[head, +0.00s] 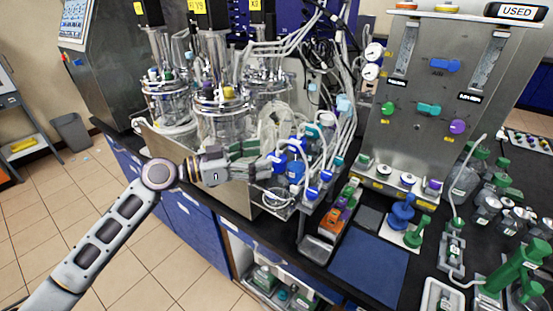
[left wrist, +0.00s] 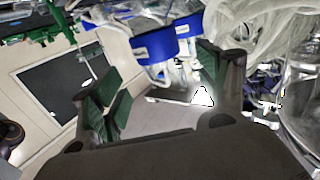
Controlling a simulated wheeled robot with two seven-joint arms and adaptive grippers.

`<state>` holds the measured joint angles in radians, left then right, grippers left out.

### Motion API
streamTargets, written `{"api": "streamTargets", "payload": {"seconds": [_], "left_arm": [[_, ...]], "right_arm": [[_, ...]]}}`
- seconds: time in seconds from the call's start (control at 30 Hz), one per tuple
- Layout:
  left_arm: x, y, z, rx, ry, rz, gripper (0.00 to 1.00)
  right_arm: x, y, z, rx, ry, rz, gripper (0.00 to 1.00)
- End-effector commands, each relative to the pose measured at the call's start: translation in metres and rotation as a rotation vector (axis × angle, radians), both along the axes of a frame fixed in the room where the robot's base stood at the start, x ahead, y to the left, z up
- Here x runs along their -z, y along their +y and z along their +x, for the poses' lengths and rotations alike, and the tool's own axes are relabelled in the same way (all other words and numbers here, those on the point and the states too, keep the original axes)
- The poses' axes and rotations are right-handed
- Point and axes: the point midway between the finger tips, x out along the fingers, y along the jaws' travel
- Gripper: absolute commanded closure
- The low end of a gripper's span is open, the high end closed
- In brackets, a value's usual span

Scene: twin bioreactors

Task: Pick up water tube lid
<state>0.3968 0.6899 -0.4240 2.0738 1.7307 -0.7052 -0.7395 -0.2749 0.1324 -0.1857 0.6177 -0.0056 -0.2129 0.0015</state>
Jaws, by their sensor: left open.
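Several blue lids sit on tubes and bottles at the front of the bioreactors; one blue lid (head: 295,171) has a white label. I cannot tell which is the water tube lid. My left gripper (head: 262,165) reaches in from the left, its tip close beside the blue lids. In the left wrist view my left gripper (left wrist: 160,88) is open, with green pads on its fingers and nothing held. A labelled blue lid (left wrist: 154,46) lies ahead of the gap between the fingers, with another blue lid (left wrist: 188,26) beside it. My right gripper is not in view.
Glass bioreactor vessels (head: 222,122) and white tubing stand close around the left gripper. A metal panel (head: 425,100) with coloured valves stands to the right. A blue mat (head: 369,268) lies clear on the dark bench, near green-capped bottles.

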Motion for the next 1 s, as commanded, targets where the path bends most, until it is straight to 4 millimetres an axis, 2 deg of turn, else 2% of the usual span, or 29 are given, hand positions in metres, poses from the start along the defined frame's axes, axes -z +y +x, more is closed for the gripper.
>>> {"api": "streamTargets", "payload": {"seconds": [0.47, 0.77, 1.0], "left_arm": [[0.001, -0.005, 0.002, 0.001, 0.001, -0.001, 0.26], [0.012, -0.029, 0.012, 0.001, 0.001, 0.0, 0.26], [0.013, -0.046, 0.019, 0.0, 0.0, -0.001, 0.26]], "right_arm": [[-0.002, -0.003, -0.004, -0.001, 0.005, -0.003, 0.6], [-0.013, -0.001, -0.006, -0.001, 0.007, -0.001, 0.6], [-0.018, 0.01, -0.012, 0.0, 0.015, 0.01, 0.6]]}}
